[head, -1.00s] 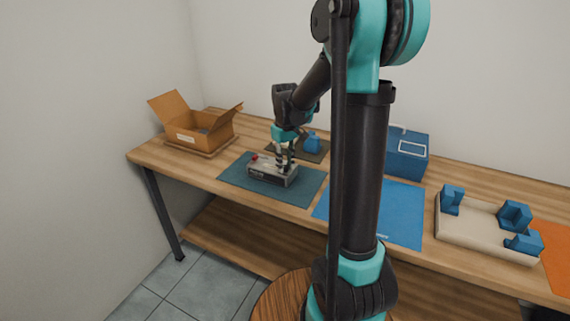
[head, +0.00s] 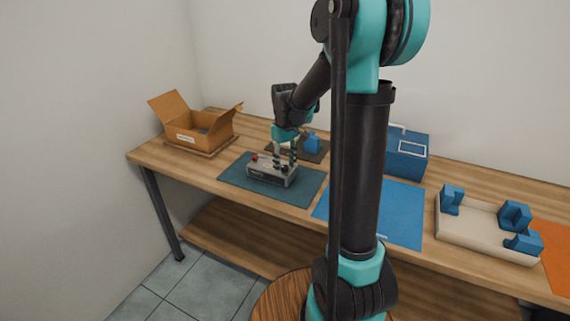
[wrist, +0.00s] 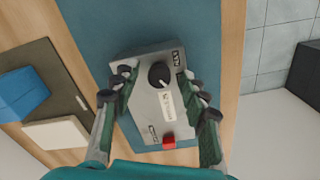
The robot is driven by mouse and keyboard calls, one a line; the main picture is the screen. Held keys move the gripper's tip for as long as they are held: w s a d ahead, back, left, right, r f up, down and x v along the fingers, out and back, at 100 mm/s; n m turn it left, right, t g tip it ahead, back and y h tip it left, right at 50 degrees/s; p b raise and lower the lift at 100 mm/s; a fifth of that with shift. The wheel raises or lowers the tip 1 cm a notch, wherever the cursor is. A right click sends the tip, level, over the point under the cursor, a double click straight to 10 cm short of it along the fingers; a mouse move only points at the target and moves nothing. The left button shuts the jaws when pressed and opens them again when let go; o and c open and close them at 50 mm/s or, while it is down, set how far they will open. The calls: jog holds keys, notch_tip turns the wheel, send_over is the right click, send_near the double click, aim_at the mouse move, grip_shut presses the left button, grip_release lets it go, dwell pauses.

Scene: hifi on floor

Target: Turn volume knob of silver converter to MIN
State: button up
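The silver converter (head: 271,174) sits on the dark teal mat (head: 232,173); it also shows in the wrist view (wrist: 148,104). Its round black volume knob (wrist: 158,75) is on the top face, with a small pale mark on it. Dark labels (wrist: 178,60) sit near two ends of the face; their words are too small to read surely. A red button (wrist: 169,143) is at the other end. My gripper (wrist: 158,80) is open, its fingers apart on either side of the knob, pointing down over the converter. Contact with the knob is not visible.
An open cardboard box (head: 199,132) stands at the left. A blue mat (head: 401,215) lies right of the teal mat, with a blue box (head: 407,153) behind. A beige tray (head: 480,235) with blue blocks stands further right. A dark board (head: 312,152) with a blue object is behind.

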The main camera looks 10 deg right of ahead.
aim_at(285, 166)
notch_tip(285, 166, up, 12)
dwell(0.6)
